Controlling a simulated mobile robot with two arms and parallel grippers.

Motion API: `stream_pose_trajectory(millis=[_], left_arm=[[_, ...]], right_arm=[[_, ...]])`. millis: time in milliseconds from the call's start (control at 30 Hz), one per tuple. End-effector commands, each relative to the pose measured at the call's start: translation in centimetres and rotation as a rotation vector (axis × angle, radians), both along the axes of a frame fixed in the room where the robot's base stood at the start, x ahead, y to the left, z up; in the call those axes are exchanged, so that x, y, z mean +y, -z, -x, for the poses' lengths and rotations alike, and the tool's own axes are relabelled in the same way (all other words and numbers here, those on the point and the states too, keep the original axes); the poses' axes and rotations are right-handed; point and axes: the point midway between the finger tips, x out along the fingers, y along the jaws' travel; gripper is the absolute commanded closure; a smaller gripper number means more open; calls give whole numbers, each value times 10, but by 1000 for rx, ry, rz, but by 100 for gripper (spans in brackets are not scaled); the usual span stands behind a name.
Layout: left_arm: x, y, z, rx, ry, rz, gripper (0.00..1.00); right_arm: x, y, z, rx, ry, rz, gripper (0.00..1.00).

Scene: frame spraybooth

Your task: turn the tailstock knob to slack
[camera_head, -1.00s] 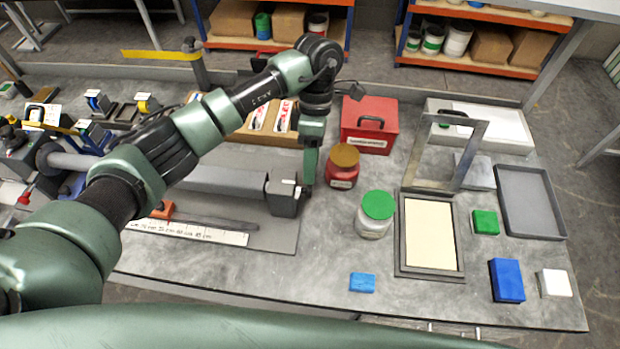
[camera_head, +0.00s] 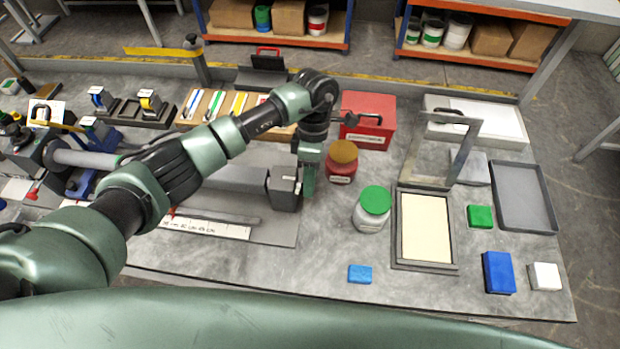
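A long grey bed (camera_head: 237,178) with a dark grey end block (camera_head: 285,188) at its right end lies on a plate left of the table's middle. The block looks like the tailstock. I cannot make out a knob on it; one may be hidden behind my gripper. My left gripper (camera_head: 307,188) points down close against the right side of this block. Whether it touches is not clear. Its fingers are seen edge-on, so their opening does not show. My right gripper is not in view.
A red jar with an orange lid (camera_head: 342,165) stands just right of my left gripper, with a red box (camera_head: 368,122) behind. A green-lidded jar (camera_head: 371,212) is nearer. A framed panel (camera_head: 427,228) lies further right. Bare tabletop (camera_head: 310,245) lies in front.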

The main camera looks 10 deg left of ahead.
Motion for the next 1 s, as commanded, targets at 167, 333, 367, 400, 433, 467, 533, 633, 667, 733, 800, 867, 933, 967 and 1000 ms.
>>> stream_pose_trajectory(millis=[167, 333, 367, 400, 433, 467, 533, 633, 667, 733, 800, 867, 933, 967, 1000], left_arm=[[0, 0, 0, -20, 1, 0, 100], [1, 0, 1, -88, 2, 0, 100], [1, 0, 2, -105, 3, 0, 100], [1, 1, 2, -130, 3, 0, 100], [1, 1, 3, -151, 4, 0, 100], [2, 1, 3, -173, 3, 0, 100], [2, 2, 4, -227, 4, 0, 100], [1, 3, 5, -305, 5, 1, 100], [1, 4, 6, -327, 5, 2, 100], [1, 4, 7, -379, 5, 2, 100], [1, 5, 8, -427, 3, 1, 100], [0, 5, 9, -464, 3, 1, 100], [1, 5, 9, -505, 3, 1, 100], [1, 5, 9, -519, 3, 1, 100], [0, 4, 10, -538, 2, 2, 100]], right_arm=[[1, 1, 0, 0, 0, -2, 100], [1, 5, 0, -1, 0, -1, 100], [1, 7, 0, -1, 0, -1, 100], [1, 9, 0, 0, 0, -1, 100], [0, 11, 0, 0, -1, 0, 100], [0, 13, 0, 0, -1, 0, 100], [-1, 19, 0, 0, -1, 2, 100], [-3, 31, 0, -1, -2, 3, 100], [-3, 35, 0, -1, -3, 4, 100], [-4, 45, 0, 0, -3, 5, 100], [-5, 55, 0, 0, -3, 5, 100], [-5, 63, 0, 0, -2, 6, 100], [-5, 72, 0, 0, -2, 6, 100], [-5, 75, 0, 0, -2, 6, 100], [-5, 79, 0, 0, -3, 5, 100]])
